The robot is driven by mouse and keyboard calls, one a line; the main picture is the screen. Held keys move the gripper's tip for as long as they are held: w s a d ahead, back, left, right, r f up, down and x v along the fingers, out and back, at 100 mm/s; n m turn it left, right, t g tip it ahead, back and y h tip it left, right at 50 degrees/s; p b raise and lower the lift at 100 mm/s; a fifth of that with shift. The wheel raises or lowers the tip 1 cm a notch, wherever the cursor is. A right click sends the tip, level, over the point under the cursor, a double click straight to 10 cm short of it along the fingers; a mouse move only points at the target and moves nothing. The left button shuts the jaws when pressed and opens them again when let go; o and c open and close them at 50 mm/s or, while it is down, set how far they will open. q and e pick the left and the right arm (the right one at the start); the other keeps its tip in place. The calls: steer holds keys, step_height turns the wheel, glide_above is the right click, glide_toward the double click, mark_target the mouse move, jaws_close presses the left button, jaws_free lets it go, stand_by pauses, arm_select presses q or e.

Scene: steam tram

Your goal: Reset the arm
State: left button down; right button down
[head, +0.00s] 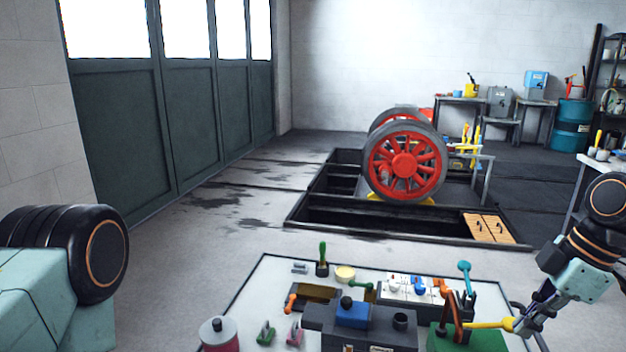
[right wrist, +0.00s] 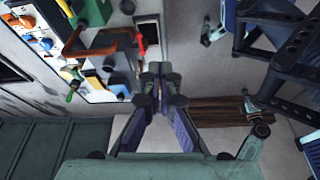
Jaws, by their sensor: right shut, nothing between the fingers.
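My right arm comes in at the right edge of the head view and reaches down to the workbench's right end. My right gripper (head: 524,324) is shut and empty. It also shows in the right wrist view (right wrist: 158,76), its two fingertips together in the middle of the picture. In the head view a yellow handle (head: 488,324) ends right by the fingertips; I cannot tell whether they touch. Of my left arm only a dark rounded joint and a pale green link show at the left; its gripper is out of view.
The white workbench (head: 240,318) carries a grey block with a blue top (head: 352,313), a green box (head: 470,340), a teal-knobbed lever (head: 464,268) and several small tools. Behind it are a floor pit and red spoked wheels (head: 404,164). Open floor lies left of the bench.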

steer(key=w+a+m+t, duration=0.4)
steer(key=w+m, duration=0.3)
steer(key=s+a+f+m+t, duration=0.1)
steer(key=s+a+f+m, duration=0.15)
steer(key=f, duration=0.25)
steer(key=s+a+f+m, duration=0.1)
steer(key=a+f+m, duration=0.2)
steer(key=f+m, duration=0.15)
steer(key=s+f+g+h, duration=0.1)
steer(key=s+f+g, duration=0.1)
steer(key=s+f, duration=0.4)
steer(key=s+a+f+g+h, duration=0.1)
steer(key=s+f+g, duration=0.1)
steer(key=s+f, duration=0.5)
steer(key=s+a+f+g+h, duration=0.1)
steer(key=s+f, duration=0.5)
steer(key=s, duration=1)
steer(key=shift+s+f+g, duration=0.2)
steer(key=shift+g, duration=0.4)
